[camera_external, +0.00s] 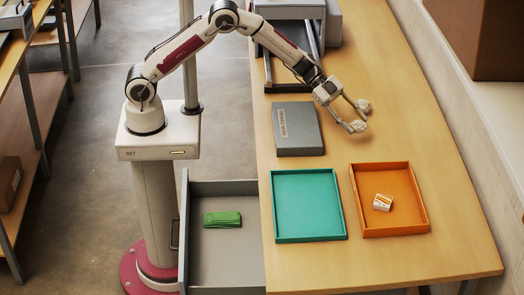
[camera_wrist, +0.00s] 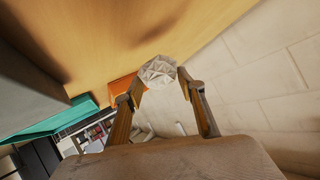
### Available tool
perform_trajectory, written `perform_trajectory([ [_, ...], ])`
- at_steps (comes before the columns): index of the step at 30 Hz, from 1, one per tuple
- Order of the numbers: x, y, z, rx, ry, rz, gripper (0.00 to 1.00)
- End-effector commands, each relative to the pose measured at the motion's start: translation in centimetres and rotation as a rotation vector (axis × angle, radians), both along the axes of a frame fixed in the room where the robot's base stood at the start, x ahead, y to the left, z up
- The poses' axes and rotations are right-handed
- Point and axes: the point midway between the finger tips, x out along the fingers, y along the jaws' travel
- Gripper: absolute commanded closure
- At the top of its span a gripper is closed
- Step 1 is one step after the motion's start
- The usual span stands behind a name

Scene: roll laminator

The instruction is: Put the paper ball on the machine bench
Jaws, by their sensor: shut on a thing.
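The paper ball (camera_wrist: 158,72) is white and faceted, between my fingertips in the wrist view. My gripper (camera_wrist: 162,84) is shut on it, with the fingers still spread by the ball's width. In the external view my gripper (camera_external: 359,115) hangs over the right half of the long wooden bench (camera_external: 400,130), beyond the orange tray. Pale lumps show at its fingertips there, too small to tell which is the ball. The bench surface also shows in the wrist view (camera_wrist: 110,35). The gap between ball and bench cannot be judged.
A grey box (camera_external: 298,128) lies left of my gripper. A teal tray (camera_external: 308,205) and an orange tray (camera_external: 405,222) with a small white-and-orange item (camera_external: 382,202) stand nearer. A wall borders the right edge.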

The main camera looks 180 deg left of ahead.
Motion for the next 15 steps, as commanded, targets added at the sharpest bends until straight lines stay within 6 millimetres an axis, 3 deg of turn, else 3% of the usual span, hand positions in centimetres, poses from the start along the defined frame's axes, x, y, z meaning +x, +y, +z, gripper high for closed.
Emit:
perform_trajectory([
  [15,0.0,0.0,-1.2,-0.001,-0.001,0.001,0.74],
])
